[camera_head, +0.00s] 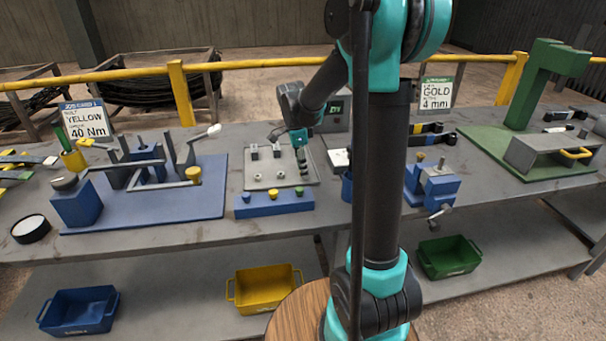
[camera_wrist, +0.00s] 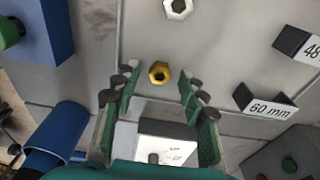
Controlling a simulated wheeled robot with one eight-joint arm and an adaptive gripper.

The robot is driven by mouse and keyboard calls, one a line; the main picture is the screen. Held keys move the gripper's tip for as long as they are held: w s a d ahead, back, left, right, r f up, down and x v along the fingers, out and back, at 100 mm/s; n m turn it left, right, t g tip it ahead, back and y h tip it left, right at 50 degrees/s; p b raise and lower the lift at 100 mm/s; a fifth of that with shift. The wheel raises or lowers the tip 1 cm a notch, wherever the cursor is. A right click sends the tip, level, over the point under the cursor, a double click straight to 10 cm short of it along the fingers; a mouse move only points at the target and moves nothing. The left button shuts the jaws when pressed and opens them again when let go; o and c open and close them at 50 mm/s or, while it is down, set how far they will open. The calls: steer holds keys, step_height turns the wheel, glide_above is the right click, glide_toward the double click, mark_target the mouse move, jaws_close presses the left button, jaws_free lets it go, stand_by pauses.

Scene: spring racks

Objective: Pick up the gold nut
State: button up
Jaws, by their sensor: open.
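The gold nut (camera_wrist: 159,73) is a small hexagonal ring lying flat on the grey plate in the wrist view. My gripper (camera_wrist: 158,71) is open, with one green finger on each side of the nut and a gap on both sides. Its fingers do not touch the nut, and I cannot tell their exact height above the plate. In the head view my gripper (camera_head: 301,160) points down over the right part of the grey tray (camera_head: 250,171). I cannot make out the gold nut there. A silver nut (camera_wrist: 178,8) lies beyond it at the top of the wrist view.
Blocks labelled 60 mm (camera_wrist: 266,103) and 48 (camera_wrist: 297,42) stand to the right in the wrist view. A blue box (camera_head: 273,204) with knobs borders the tray's front. A blue cup (camera_wrist: 66,123) stands close by on the left. The blue fixture board (camera_head: 200,205) is left of the tray.

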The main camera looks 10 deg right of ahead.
steer(key=shift+f, duration=0.15)
jaws_close()
stand_by(0.4)
